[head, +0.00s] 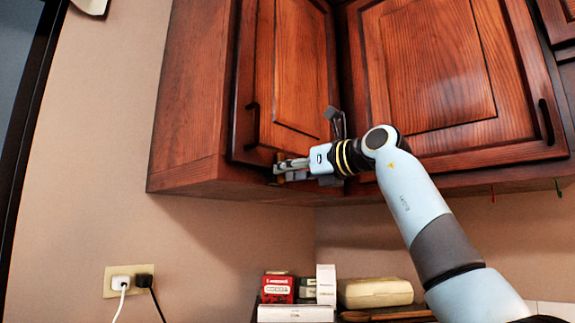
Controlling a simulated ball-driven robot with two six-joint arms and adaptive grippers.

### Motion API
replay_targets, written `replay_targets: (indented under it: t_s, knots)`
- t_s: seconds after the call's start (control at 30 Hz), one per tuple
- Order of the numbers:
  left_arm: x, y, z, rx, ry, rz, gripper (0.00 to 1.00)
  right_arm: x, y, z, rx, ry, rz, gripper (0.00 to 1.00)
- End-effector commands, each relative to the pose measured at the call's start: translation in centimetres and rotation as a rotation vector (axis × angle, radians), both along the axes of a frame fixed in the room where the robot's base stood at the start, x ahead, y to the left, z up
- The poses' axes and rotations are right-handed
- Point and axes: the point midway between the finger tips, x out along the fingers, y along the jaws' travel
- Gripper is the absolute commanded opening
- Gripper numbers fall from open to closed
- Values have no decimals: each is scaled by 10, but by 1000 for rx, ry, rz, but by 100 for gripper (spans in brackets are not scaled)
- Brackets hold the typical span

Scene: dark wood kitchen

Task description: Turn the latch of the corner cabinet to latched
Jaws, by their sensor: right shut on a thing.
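The dark reddish wood corner cabinet (290,75) hangs on the wall in the upper middle of the head view, its left door closed or nearly so. The small latch (280,158) is at the bottom edge of this door, mostly hidden by my right gripper. My right gripper (282,167) reaches in from the right, level with the door's bottom edge, and is shut on the latch. Which way the latch is turned cannot be told. My left gripper is not in view.
A second cabinet door (430,70) with a dark handle is at the right, behind my right arm. Below are a red box (277,288), a white box (295,313) and a beige container (375,292). A wall outlet (128,281) with two plugs is at lower left.

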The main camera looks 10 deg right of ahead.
Motion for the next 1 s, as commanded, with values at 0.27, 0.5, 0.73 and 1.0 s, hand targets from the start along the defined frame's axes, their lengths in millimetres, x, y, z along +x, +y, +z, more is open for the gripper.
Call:
replay_targets:
  t_s: [0.27, 0.5, 0.73, 1.0]
  knots:
    - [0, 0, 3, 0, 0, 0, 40, 1, -1, -2, 39, 31, 0, 0]
    - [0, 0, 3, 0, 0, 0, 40, 1, -1, -2, 43, 32, 0, 0]
    - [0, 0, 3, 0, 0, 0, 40, 1, -1, -2, 43, 32, 0, 29]
    - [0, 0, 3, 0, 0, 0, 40, 1, -1, -1, 42, 29, 0, 39]
